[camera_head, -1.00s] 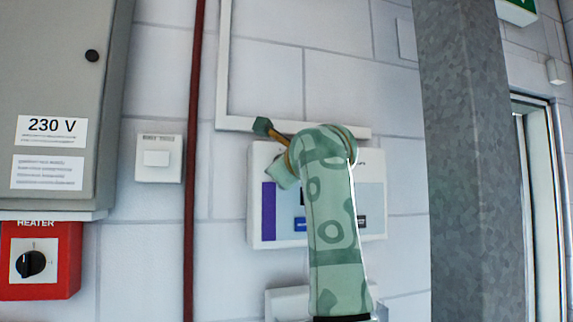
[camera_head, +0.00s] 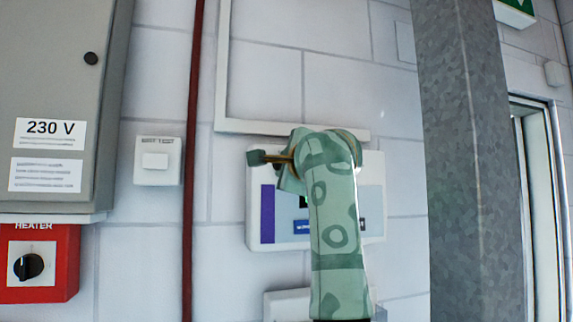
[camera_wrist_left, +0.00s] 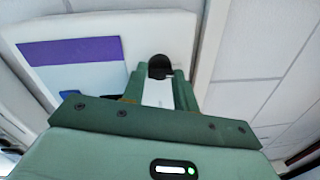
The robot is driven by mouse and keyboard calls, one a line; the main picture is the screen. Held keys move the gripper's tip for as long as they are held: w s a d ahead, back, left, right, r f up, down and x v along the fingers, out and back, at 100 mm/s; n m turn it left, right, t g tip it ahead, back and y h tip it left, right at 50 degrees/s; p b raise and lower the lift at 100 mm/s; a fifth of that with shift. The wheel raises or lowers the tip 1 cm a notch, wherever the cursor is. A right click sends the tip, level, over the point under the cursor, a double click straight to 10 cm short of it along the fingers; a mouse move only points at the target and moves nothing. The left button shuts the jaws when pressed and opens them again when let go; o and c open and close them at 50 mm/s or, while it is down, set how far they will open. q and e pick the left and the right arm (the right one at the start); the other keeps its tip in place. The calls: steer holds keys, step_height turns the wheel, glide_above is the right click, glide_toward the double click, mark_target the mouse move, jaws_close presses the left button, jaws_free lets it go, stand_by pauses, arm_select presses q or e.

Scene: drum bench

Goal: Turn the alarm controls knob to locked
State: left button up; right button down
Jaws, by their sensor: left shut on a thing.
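The white alarm controls panel (camera_head: 258,232) is on the block wall, with a purple strip at its left side; my left arm covers much of its middle and right. In the left wrist view the panel (camera_wrist_left: 150,35) shows with a black knob (camera_wrist_left: 159,64) on it. My left gripper (camera_wrist_left: 159,76) is shut on this knob, with a green finger at either side. The knob's position marks cannot be read. My right gripper is not in view.
A red heater box (camera_head: 66,255) with a black knob and a grey 230 V cabinet (camera_head: 60,90) are at left. A red pipe (camera_head: 191,120) runs down the wall beside a white switch (camera_head: 156,160). A grey column (camera_head: 455,160) stands at right.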

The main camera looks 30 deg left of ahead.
arm_select(q)
steer(key=shift+w+f, duration=0.1)
steer(key=shift+f, duration=0.05)
steer(key=o, duration=0.7)
steer(key=shift+o, duration=1.2)
steer(key=b+v, duration=0.7)
steer(key=v, duration=0.9)
steer(key=shift+d, duration=0.1)
